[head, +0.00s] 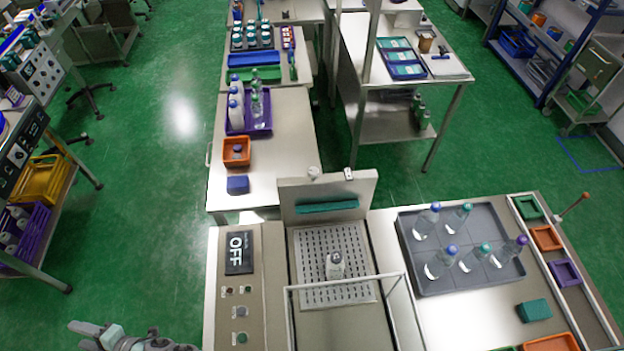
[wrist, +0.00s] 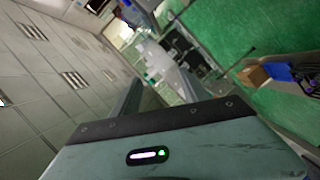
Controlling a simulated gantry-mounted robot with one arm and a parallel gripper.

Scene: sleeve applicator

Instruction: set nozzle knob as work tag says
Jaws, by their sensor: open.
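The sleeve applicator (head: 265,320) stands at the lower centre of the head view. I cannot tell which part is the nozzle knob, and I cannot make out a readable work tag. My gripper (head: 84,334) is at the bottom left of the head view, open and empty, left of the applicator and apart from it.
A bottle (head: 335,266) stands on the perforated plate behind a clear guard frame (head: 345,283). A grey tray (head: 455,285) with several bottles is to the right. A bench (head: 285,180) lies behind.

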